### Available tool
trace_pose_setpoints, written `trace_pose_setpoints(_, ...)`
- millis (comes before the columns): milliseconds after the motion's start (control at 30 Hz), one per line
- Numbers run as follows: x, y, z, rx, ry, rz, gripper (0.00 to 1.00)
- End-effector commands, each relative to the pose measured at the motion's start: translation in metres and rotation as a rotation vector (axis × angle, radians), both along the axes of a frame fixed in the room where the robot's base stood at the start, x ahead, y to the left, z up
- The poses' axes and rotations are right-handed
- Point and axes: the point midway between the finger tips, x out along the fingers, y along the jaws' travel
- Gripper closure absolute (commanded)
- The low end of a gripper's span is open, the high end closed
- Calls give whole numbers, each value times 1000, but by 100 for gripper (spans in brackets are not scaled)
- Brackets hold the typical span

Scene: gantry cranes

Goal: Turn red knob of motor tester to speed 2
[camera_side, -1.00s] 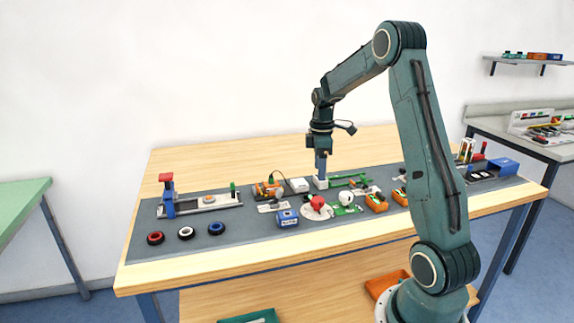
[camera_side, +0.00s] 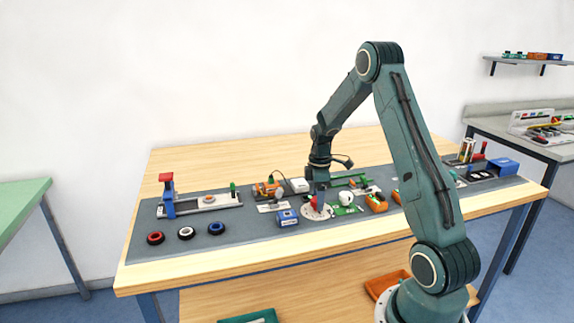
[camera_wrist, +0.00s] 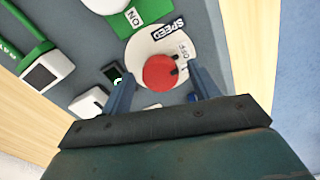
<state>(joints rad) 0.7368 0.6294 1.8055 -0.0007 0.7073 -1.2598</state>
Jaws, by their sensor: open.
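The red knob (camera_wrist: 160,73) sits on a round white dial plate (camera_wrist: 145,43) with a black SPEED label (camera_wrist: 165,30) and OFF lettering beside the knob. In the side view, the dial plate (camera_side: 310,212) lies on the grey mat, and the red knob is mostly hidden by my gripper. My gripper (camera_wrist: 160,80) is open, its two blue fingers on either side of the knob in the wrist view. I cannot tell whether the fingers touch it. In the side view my gripper (camera_side: 319,198) is low over the dial plate.
A green board with ON lettering (camera_wrist: 135,17) and a white round part (camera_side: 346,198) stand close right of the dial in the side view. A blue box (camera_side: 287,219) is close at its left.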

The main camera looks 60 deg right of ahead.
Motion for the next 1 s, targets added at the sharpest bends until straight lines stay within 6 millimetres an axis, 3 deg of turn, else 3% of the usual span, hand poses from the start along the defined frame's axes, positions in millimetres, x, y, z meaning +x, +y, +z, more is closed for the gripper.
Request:
trace_pose_setpoints(133, 0, 0, 0, 0, 0, 0, 39)
trace_pose_setpoints(367, 0, 0, 0, 0, 0, 0, 83)
trace_pose_setpoints(733, 0, 0, 1, 0, 0, -34, 83)
trace_pose_setpoints(1000, 0, 0, 1, -1, 0, -161, 83)
